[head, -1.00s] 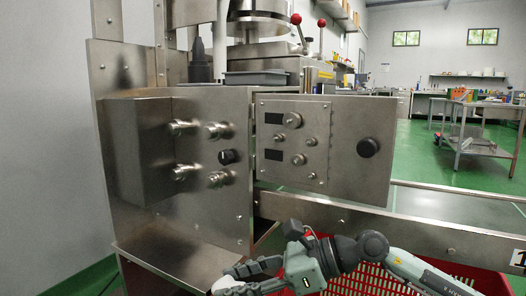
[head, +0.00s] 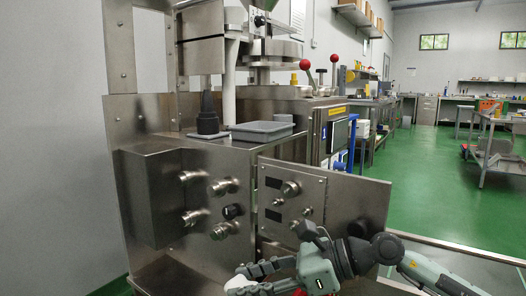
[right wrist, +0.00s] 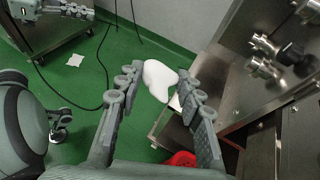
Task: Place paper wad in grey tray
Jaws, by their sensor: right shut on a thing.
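The paper wad (head: 240,283) is white and crumpled, at the bottom edge of the head view. It also shows in the right wrist view (right wrist: 158,82). My right gripper (right wrist: 160,73) is shut on the wad, which sits between its fingertips. The grey tray (head: 262,128) is shallow and rectangular. It lies on top of the steel machine cabinet, and its visible inside looks empty. In the head view the right gripper is well below the tray, in front of the cabinet. My left gripper (right wrist: 72,10) shows partly at the top left of the right wrist view; its jaw state is unclear.
The cabinet front has several protruding knobs (head: 223,187) and an angled control panel (head: 330,205). A dark post (head: 207,115) stands left of the tray. A white scrap (right wrist: 76,60) lies on the green floor. A red item (right wrist: 182,158) shows below.

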